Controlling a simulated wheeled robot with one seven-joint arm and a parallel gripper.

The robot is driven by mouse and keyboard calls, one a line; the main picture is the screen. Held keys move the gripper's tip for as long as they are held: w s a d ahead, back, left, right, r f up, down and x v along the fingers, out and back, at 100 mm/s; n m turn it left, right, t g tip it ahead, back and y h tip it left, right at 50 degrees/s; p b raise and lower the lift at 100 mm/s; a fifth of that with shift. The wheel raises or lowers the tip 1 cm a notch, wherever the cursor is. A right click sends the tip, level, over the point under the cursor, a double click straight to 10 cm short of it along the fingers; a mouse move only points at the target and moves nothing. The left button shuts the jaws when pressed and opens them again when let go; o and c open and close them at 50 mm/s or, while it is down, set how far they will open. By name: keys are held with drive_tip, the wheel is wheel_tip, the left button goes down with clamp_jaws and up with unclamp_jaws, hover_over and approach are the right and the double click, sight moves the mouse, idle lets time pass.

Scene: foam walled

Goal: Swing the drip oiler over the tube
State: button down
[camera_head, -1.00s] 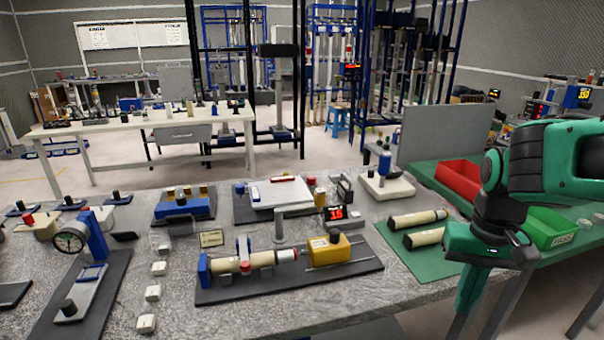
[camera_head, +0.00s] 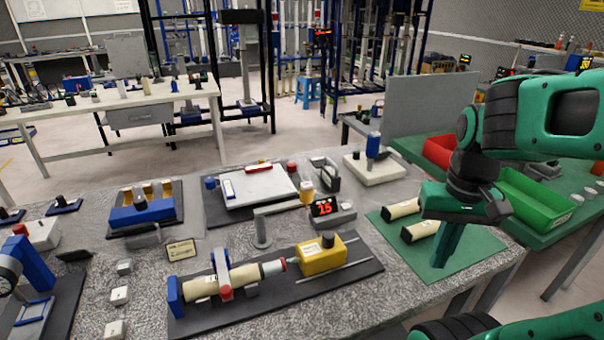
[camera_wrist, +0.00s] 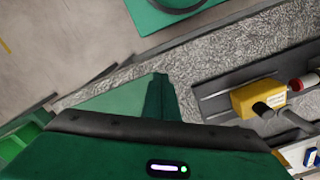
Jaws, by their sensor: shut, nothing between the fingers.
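The drip oiler is an amber cup (camera_head: 306,190) on the end of a grey swing arm (camera_head: 280,209), which turns on a short post (camera_head: 262,232) behind the tube fixture. The arm points right and away from the tube. The beige tube (camera_head: 240,277) lies in the fixture, under a blue clamp with a red knob. A yellow block (camera_head: 321,257) sits to its right and also shows in the wrist view (camera_wrist: 258,98). My gripper (camera_head: 441,262) is shut and empty, pointing down over the green mat, well right of the oiler.
Two beige tubes (camera_head: 419,232) lie on the green mat (camera_head: 470,245) beside my gripper. A digital readout (camera_head: 325,207) stands close to the amber cup. A white tray (camera_head: 262,184) lies behind the post. Red and green bins (camera_head: 540,205) stand at the right.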

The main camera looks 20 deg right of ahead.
drive_tip(key=w+a+r+n+g, duration=0.1)
drive_tip(key=w+a+r, duration=0.3)
drive_tip(key=w, duration=0.8)
drive_tip(key=w+a+r+n, duration=0.1)
drive_tip(key=w+a+r, duration=0.4)
drive_tip(key=w, duration=0.7)
drive_tip(key=w+a+r+n+g, duration=0.1)
drive_tip(key=w+a+r, duration=0.3)
drive_tip(key=w, duration=0.8)
drive_tip(key=shift+w+a+r+g+y, duration=0.25)
drive_tip(key=shift+w+a+g+y, duration=0.05)
drive_tip(key=shift+a, duration=0.3)
drive_tip(key=s+a+f, duration=0.1)
drive_tip(key=s+f, duration=0.5)
drive_tip(key=f, duration=0.3)
drive_tip(key=shift+s+a+f, duration=0.15)
drive_tip(key=shift+a+f, duration=0.2)
